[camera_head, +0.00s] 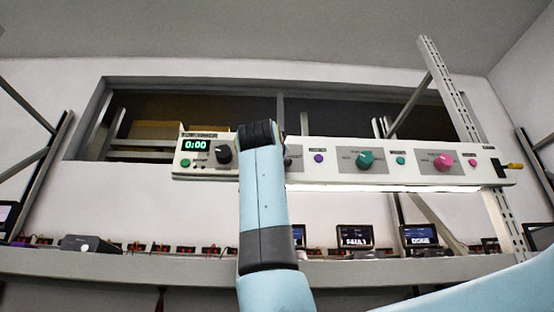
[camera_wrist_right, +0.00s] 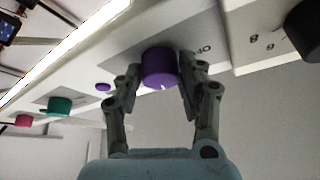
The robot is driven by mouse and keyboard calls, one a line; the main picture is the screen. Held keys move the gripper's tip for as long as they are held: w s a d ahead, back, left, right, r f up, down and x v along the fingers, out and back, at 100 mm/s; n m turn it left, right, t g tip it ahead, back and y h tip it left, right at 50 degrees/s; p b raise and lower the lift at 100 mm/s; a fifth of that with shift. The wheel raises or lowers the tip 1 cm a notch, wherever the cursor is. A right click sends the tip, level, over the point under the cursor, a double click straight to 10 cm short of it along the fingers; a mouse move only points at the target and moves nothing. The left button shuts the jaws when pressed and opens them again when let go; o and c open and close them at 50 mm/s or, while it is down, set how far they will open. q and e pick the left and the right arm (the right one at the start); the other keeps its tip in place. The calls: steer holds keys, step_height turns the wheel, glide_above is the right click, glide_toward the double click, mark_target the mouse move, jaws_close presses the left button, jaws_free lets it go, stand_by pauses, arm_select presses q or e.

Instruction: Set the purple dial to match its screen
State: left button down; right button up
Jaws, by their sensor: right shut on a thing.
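The purple dial (camera_wrist_right: 159,67) shows in the right wrist view on a grey plate of the white control panel (camera_head: 325,178). My right gripper (camera_wrist_right: 167,75) is shut on it, one finger on each side. In the head view my right arm hides the dial and most of the gripper. A small purple button (camera_head: 319,158) sits to the right of it. A small screen (camera_head: 298,235) on the shelf below is partly covered by my arm, and its text is not readable. My left gripper is not in view.
The panel also carries a green 0:00 display (camera_head: 196,145), a black knob (camera_head: 224,151), a teal dial (camera_head: 365,159), a pink dial (camera_head: 443,162) and a yellow-tipped lever (camera_head: 514,167). Screens appearing to read FAULT (camera_head: 354,237) and DONE (camera_head: 420,236) stand on the shelf (camera_head: 180,267).

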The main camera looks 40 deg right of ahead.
steer(key=shift+m+g, duration=0.3)
steer(key=shift+m, duration=0.4)
steer(key=o, duration=1.2)
steer(key=shift+c, duration=0.2)
steer(key=v, duration=0.7)
steer(key=shift+a+f, duration=0.15)
steer(key=shift+a, duration=0.05)
